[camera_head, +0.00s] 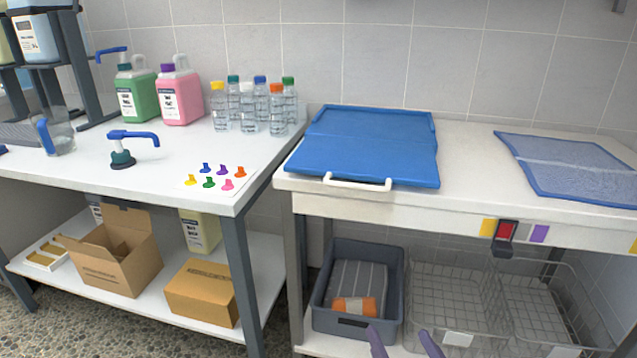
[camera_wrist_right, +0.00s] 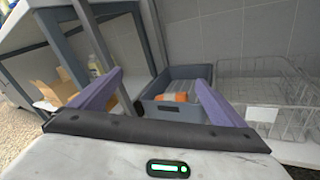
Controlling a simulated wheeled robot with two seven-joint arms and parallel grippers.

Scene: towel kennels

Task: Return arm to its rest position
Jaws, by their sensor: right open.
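My right gripper (camera_head: 405,343) shows at the bottom of the head view as two purple fingertips, spread apart with nothing between them. It is in front of the grey bin on the lower shelf. In the right wrist view the purple fingers of my right gripper (camera_wrist_right: 158,92) are wide apart, and the grey bin (camera_wrist_right: 180,108) shows beyond them. My left gripper is not in the head view.
The grey bin (camera_head: 323,318) holds grey cloth and an orange item (camera_head: 354,307). Wire baskets (camera_head: 440,290) stand right of it.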

